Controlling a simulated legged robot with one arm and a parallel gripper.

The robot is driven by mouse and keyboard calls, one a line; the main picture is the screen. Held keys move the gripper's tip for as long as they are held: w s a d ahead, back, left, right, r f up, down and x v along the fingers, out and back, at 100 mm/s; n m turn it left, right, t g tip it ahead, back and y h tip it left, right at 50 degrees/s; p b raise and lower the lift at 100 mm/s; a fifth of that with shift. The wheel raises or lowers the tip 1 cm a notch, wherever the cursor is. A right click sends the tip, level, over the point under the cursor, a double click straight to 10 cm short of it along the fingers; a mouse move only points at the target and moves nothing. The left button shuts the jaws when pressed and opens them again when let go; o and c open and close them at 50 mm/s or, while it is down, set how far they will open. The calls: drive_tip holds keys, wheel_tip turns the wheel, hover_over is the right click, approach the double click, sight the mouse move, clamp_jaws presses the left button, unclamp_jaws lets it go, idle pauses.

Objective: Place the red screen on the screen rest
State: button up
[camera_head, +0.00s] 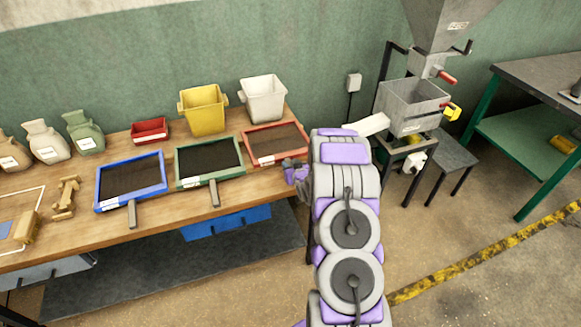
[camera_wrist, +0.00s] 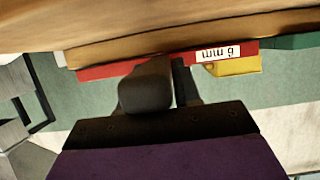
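The red screen (camera_head: 277,144) lies flat on the wooden table at its right end, with a dark mesh inside a red frame. In the wrist view its red edge (camera_wrist: 110,71) and a "6 mm" label show close ahead. My gripper (camera_head: 296,172) is at the screen's front edge, near the table's corner. In the wrist view a rounded grey piece, perhaps the screen's handle, is beside a dark finger. I cannot tell whether the fingers are closed on it. A wooden piece with two crossbars (camera_head: 66,198) stands at the left; I cannot tell whether it is the screen rest.
The green screen (camera_head: 211,184) and blue screen (camera_head: 130,205) lie to the left, handles forward. A red tray (camera_head: 149,131), yellow bin (camera_head: 203,111) and white bin (camera_head: 263,99) stand behind. Several sacks are at the far left. A hopper machine (camera_head: 412,105) is at the right.

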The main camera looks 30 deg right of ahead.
drive_tip(key=o, duration=0.4)
drive_tip(key=shift+d+f, duration=0.2)
drive_tip(key=shift+d, duration=0.35)
drive_tip(key=shift+o, duration=0.2)
drive_tip(key=shift+s+a+r, duration=0.1)
drive_tip(key=shift+a, duration=0.35)
drive_tip(key=shift+s+a+r, duration=0.1)
drive_tip(key=shift+s, duration=0.05)
drive_tip(key=p+v, duration=0.2)
drive_tip(key=v, duration=0.9)
drive_tip(key=shift+s, duration=0.25)
drive_tip(key=s+a+r+n+g, duration=0.1)
drive_tip(key=s+a+r+g, duration=0.6)
drive_tip(key=a+r, duration=0.4)
drive_tip(key=s+a+r+g+y, duration=0.1)
drive_tip(key=s+a+r, duration=0.3)
drive_tip(key=s, duration=0.6)
drive_tip(key=s+a+r+n+g+y, duration=0.1)
drive_tip(key=s+a+r+g, duration=0.3)
drive_tip(key=s+a, duration=0.3)
drive_tip(key=s+a+r+g+y, duration=0.1)
drive_tip(key=s+a+r+g, duration=0.2)
drive_tip(key=s, duration=1)
drive_tip(key=a+r, duration=0.1)
drive_tip(key=a, duration=0.2)
drive_tip(key=shift+a+n, duration=0.2)
drive_tip(key=shift+n, duration=0.1)
drive_tip(key=shift+s+r, duration=0.15)
